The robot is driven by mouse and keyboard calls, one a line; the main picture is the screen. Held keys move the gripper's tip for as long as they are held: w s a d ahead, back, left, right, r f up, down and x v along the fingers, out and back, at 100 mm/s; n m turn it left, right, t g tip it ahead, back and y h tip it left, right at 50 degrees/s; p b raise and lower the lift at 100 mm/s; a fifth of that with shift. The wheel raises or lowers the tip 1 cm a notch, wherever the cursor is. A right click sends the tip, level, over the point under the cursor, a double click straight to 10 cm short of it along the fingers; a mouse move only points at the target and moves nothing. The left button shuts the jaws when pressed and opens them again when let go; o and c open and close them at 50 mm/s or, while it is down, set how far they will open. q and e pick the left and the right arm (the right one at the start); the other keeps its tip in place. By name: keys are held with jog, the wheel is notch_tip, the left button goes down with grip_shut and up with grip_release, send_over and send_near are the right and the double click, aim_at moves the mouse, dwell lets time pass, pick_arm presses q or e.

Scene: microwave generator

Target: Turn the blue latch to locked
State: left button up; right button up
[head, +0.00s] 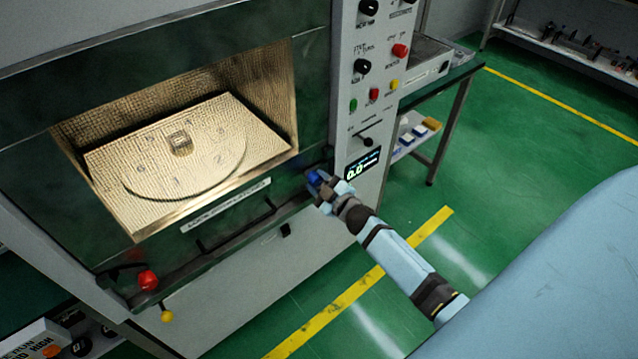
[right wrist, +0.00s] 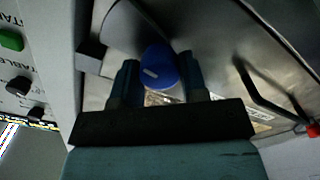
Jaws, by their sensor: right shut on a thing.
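The blue latch (head: 314,178) sits at the lower right corner of the microwave generator's dark green front. In the right wrist view it is a round blue knob (right wrist: 158,66) with a white mark that runs slantwise. My right gripper (head: 318,184) is at the latch. In the right wrist view its two fingers (right wrist: 160,78) stand on either side of the knob, shut on it. My fingers hide part of the latch in the head view. My left gripper is in neither view.
The chamber (head: 180,145) shows a gold interior with a round plate. A red knob (head: 148,280) is at the lower left. A control panel (head: 375,90) with buttons and a small display (head: 362,163) is just right of the latch. Green floor lies open to the right.

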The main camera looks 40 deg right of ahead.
jog(key=n+b, duration=0.1)
jog(key=n, duration=0.3)
jog(key=shift+n, duration=0.3)
jog(key=shift+n+b, duration=0.5)
jog(key=shift+n, duration=0.6)
jog(key=shift+a+n, duration=0.1)
jog(key=shift+n, duration=0.7)
jog(key=o, duration=0.9)
jog(key=shift+o, duration=0.2)
jog(key=shift+s, duration=0.15)
